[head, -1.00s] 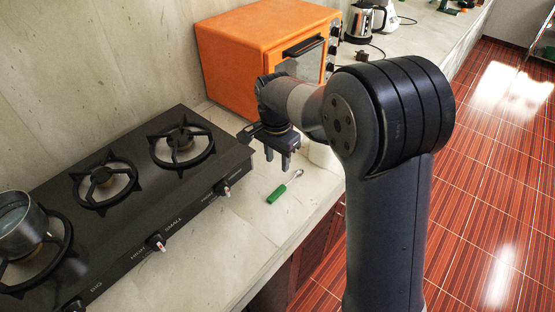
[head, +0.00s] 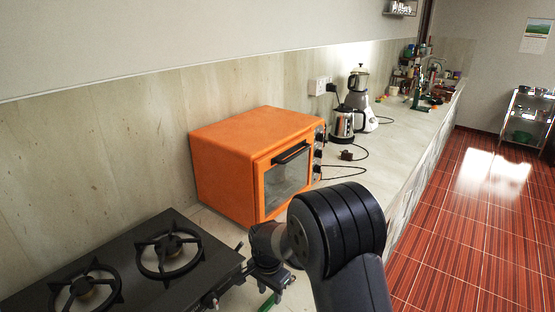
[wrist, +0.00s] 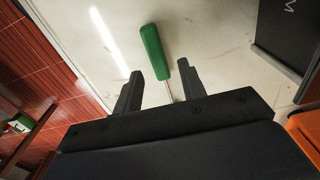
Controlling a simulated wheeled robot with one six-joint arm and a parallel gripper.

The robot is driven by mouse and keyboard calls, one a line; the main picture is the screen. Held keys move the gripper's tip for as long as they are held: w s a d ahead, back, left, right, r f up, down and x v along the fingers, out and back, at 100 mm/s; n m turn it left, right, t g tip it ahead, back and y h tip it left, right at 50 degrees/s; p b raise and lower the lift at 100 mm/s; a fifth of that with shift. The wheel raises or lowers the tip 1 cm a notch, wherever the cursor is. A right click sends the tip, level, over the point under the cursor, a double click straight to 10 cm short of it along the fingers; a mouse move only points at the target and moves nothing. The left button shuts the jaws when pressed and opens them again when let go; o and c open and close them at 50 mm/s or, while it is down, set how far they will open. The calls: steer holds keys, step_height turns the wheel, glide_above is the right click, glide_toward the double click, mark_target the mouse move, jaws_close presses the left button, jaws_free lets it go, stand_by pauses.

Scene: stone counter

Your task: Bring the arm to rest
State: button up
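My gripper (wrist: 159,76) shows in the wrist view with its two dark fingers apart and nothing held between them. In the head view my gripper (head: 268,283) is low in the picture, beside the stove's right end and in front of the orange oven, partly hidden by my arm. A green-handled tool (wrist: 154,52) lies on the pale counter beyond the fingertips in the wrist view. Its thin shaft runs back between the fingers in the picture. Only a bit of its green handle (head: 267,302) shows at the bottom of the head view.
A black gas stove (head: 125,268) is at the lower left. The orange oven (head: 225,170) stands against the wall. A kettle (head: 343,124) and a blender (head: 360,92) stand farther along the counter (head: 400,130). Red tiled floor (head: 480,220) is open at the right.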

steer(key=shift+r, duration=0.85)
